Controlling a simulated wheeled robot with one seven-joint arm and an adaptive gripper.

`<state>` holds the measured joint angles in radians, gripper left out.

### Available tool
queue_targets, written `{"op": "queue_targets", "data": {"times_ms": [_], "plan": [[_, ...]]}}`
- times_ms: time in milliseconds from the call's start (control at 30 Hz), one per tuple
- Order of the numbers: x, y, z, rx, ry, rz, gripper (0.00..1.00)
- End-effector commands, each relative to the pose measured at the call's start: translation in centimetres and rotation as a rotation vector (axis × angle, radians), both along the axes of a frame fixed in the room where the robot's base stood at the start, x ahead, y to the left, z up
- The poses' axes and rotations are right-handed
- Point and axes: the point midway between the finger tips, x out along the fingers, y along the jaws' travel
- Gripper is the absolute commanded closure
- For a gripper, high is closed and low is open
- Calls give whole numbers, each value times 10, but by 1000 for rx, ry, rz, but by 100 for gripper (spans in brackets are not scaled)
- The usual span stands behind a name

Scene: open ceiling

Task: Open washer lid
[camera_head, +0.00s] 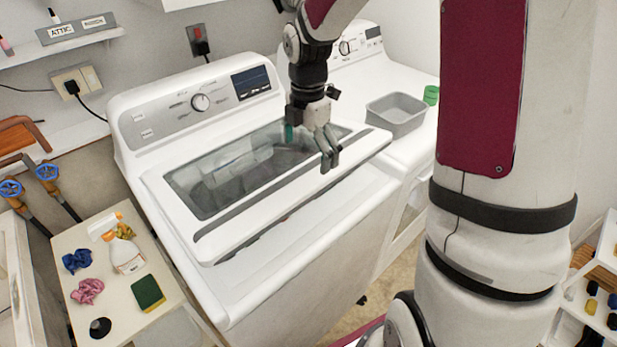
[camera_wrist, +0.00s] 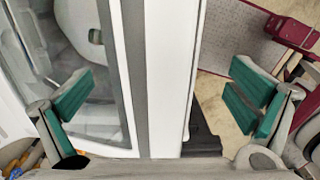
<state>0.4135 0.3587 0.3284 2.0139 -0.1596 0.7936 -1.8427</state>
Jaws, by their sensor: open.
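The white washer (camera_head: 300,260) stands in the middle of the head view. Its lid (camera_head: 235,170) has a dark glass window and a grey strip along the front. The lid looks slightly raised, with a dark gap under its front edge. My gripper (camera_head: 328,158) is open above the right part of the lid's front edge. In the wrist view my gripper (camera_wrist: 165,95) has its green-padded fingers wide apart. The lid's white front edge (camera_wrist: 160,60) runs between them. The left finger is over the glass side, the right one over the floor side. I see no clear contact.
A second white machine (camera_head: 408,82) stands to the right, with a grey bin (camera_head: 396,114) and a green item (camera_head: 431,95) on top. At left, a small table (camera_head: 75,240) holds a spray bottle (camera_head: 126,256), cloths and a sponge (camera_head: 148,293). Floor is free in front.

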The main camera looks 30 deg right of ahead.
Motion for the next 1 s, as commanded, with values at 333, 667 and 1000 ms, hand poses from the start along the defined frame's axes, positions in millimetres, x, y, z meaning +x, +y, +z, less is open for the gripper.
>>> {"op": "queue_targets", "data": {"times_ms": [333, 667, 1000], "plan": [[-1, 1, -63, 1, 3, 2, 0], [0, 1, -83, 0, 0, 1, 0], [0, 0, -83, 0, 0, 0, 29]]}}
